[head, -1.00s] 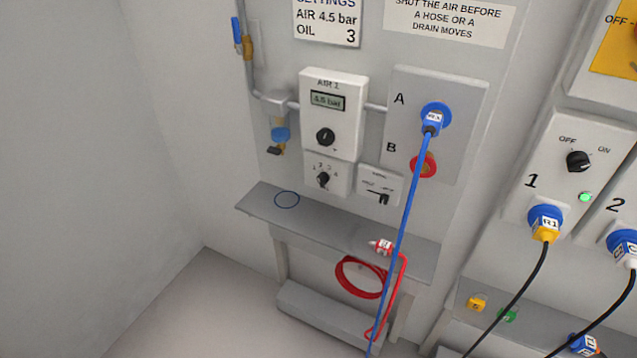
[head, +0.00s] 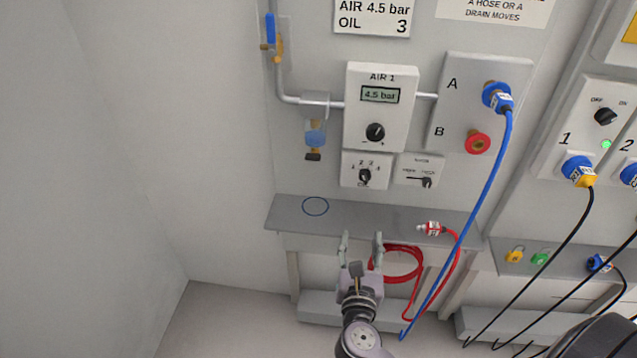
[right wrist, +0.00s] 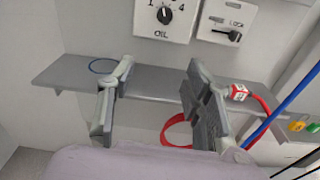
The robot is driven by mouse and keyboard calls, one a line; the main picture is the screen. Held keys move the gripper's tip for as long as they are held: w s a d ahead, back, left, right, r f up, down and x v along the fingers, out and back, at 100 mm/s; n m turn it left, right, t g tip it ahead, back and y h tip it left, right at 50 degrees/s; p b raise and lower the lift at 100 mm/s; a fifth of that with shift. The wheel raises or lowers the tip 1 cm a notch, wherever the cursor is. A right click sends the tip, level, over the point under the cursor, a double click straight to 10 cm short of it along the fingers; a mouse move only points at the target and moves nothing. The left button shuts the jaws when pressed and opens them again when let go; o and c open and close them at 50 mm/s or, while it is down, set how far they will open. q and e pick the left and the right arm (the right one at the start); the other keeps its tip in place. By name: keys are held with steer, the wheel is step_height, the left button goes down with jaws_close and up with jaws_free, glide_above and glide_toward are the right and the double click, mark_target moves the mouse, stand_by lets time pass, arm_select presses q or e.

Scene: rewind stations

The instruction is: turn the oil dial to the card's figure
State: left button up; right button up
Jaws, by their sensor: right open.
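The oil dial (head: 365,176) is a small black knob on a white plate under the air regulator box; it also shows in the right wrist view (right wrist: 165,14). Figures stand around it, 1 at left and 4 at right; its exact setting is too small to tell. The settings card (head: 372,17) at the top reads AIR 4.5 bar, OIL 3. My right gripper (head: 361,242) is open and empty, below the dial and in front of the shelf; in the right wrist view its fingers (right wrist: 158,78) stand apart below the dial. My left gripper is not in view.
The AIR 1 box (head: 381,108) reads 4.5 bar. A lock slider plate (head: 420,170) sits right of the dial. The grey shelf (head: 270,212) holds a blue ring (head: 315,206) and a red hose end (head: 430,229). A blue hose (head: 487,182) hangs at right from port A.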

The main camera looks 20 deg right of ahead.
step_height(320, 180, up, 2)
steer(key=p, duration=0.2)
glide_toward(365, 180)
steer(key=shift+h, duration=0.3)
steer(key=x, duration=0.7)
steer(key=shift+w+f, duration=0.1)
steer(key=shift+w, duration=0.3)
steer(key=shift+w+d, duration=0.35)
steer(key=shift+w, duration=0.2)
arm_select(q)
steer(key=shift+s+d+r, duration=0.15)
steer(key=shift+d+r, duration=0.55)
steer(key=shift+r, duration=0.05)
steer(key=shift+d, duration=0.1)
arm_select(e)
steer(key=shift+c, duration=0.2)
steer(key=shift+c, duration=1.3)
arm_select(q)
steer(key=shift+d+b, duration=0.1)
steer(key=shift+b, duration=0.2)
arm_select(e)
jaws_close()
